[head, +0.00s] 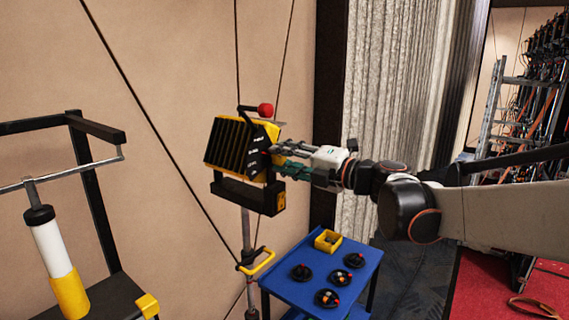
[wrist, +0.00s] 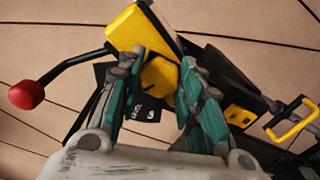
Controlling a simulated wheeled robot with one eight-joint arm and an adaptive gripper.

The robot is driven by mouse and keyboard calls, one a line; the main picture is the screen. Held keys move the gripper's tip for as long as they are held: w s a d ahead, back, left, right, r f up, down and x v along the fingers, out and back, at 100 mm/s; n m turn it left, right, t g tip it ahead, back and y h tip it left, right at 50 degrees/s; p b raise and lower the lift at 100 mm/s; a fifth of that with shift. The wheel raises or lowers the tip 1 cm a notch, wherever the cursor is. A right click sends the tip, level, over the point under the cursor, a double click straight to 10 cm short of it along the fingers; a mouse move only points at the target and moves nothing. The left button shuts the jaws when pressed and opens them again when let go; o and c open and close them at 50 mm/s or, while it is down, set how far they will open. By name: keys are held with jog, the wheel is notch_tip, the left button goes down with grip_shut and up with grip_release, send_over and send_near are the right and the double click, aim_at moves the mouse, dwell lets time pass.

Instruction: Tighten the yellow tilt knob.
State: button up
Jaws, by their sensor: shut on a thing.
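The yellow tilt knob (wrist: 158,78) shows between the two fingers of my gripper (wrist: 160,85) in the wrist view. My gripper is shut on it, with a green-padded finger at each side. The knob sits at the side of a yellow and black finned unit (head: 230,143) held in a black bracket on a stand. A black lever with a red ball (head: 265,110) sticks out at the unit's top; the red ball (wrist: 26,95) is at left in the wrist view.
A blue cart (head: 300,290) below holds several black round items and a yellow bin (head: 327,240). A yellow handle (head: 258,262) is on the stand. A black frame with a white and yellow cylinder (head: 55,255) stands at left. Thin cables cross the beige wall.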

jog(key=m+b, duration=0.2)
jog(key=m, duration=0.4)
jog(key=shift+f, duration=0.2)
jog(key=m+b, duration=0.1)
jog(key=m, duration=0.4)
jog(key=shift+m, duration=0.3)
jog(key=o, duration=1.1)
jog(key=shift+s, duration=0.1)
jog(key=v, duration=0.7)
jog(key=shift+s+d, duration=0.1)
jog(key=shift+d, duration=0.1)
jog(key=shift+d+m, duration=0.1)
jog(key=shift+m, duration=0.2)
